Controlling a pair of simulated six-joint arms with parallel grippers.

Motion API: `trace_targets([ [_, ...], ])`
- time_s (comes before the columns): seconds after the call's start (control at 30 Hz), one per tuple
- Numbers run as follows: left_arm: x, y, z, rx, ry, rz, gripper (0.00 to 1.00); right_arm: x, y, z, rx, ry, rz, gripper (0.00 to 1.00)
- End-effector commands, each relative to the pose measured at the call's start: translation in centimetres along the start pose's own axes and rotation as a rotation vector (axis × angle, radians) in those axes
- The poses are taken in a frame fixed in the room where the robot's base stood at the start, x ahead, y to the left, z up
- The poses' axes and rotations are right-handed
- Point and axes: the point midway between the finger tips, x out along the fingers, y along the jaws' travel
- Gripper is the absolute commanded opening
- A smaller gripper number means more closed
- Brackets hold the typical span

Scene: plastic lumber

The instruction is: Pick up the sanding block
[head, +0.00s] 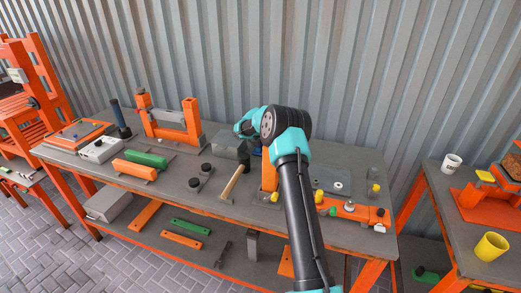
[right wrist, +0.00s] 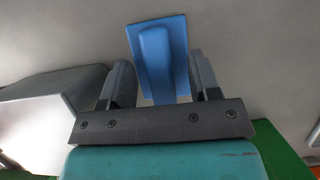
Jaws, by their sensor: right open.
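The sanding block (right wrist: 157,50) appears to be the blue piece in the right wrist view, a flat plate with a raised narrower grip. It lies on a grey surface. My right gripper (right wrist: 160,72) is open, with one finger on each side of the blue grip and a visible gap at each side. I cannot tell how far above the surface the fingertips are. In the head view, my right gripper (head: 244,152) is over the middle of the workbench, and my arm hides much of the area around it. My left gripper is not in view.
The grey workbench (head: 150,185) holds a wooden-handled hammer (head: 234,182) just left of my arm, green (head: 146,159) and orange (head: 134,170) bars, and an orange frame (head: 170,125). A second table with a yellow cup (head: 491,246) stands at right.

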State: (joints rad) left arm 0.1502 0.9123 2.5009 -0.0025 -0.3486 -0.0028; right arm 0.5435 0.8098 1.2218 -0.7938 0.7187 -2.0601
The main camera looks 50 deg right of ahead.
Motion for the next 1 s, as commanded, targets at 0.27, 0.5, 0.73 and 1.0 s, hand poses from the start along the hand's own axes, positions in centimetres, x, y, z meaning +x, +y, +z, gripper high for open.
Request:
trace_targets([
  [0.27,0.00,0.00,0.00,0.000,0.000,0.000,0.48,-0.02,0.00,-0.01,0.000,0.000,0.000,0.56],
  [0.5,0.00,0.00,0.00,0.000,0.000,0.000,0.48,-0.03,0.00,-0.01,0.000,0.000,0.000,0.34],
  [0.73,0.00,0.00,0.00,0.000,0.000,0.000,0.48,-0.03,0.00,-0.01,0.000,0.000,0.000,0.12],
  [1.0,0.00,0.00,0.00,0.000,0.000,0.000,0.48,-0.06,0.00,0.01,0.000,0.000,0.000,0.00],
])
